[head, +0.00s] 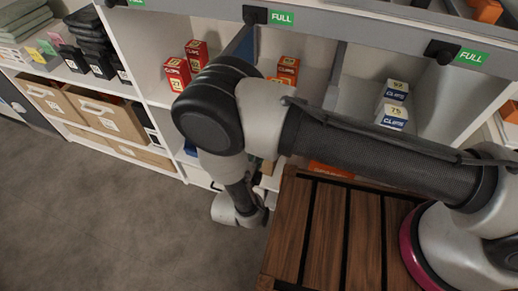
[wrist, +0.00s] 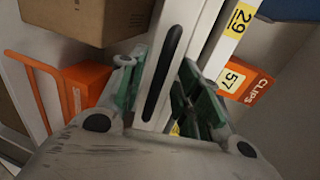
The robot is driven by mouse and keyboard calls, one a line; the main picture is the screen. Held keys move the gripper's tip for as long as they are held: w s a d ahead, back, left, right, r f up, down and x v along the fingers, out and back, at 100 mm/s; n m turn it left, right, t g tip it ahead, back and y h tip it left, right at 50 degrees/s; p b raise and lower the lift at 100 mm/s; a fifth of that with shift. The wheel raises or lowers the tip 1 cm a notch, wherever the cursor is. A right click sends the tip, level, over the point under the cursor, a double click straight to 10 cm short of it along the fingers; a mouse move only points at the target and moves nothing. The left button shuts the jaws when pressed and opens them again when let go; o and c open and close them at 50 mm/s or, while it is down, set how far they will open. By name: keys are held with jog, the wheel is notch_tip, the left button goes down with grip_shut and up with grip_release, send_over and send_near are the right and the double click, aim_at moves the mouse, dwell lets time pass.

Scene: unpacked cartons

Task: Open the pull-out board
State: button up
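In the wrist view a white board edge with a long black handle (wrist: 163,75) runs up between my gripper's fingers. I take this to be the pull-out board (wrist: 148,88). My gripper (wrist: 163,95) is open, with one green-padded finger on each side of the handle. The fingers look apart from the black handle; whether they touch the white board I cannot tell. In the head view my arm reaches down in front of the white shelving and hides the fingers and the handle.
A slatted wooden surface (head: 325,225) lies beneath my arm. Cardboard bins (head: 108,115) fill the left shelf. In the wrist view an orange clips box (wrist: 244,82) is close to the right finger. Grey floor is clear.

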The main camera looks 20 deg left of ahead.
jog(key=shift+x, duration=0.95)
grip_shut()
jog(key=shift+s, duration=0.1)
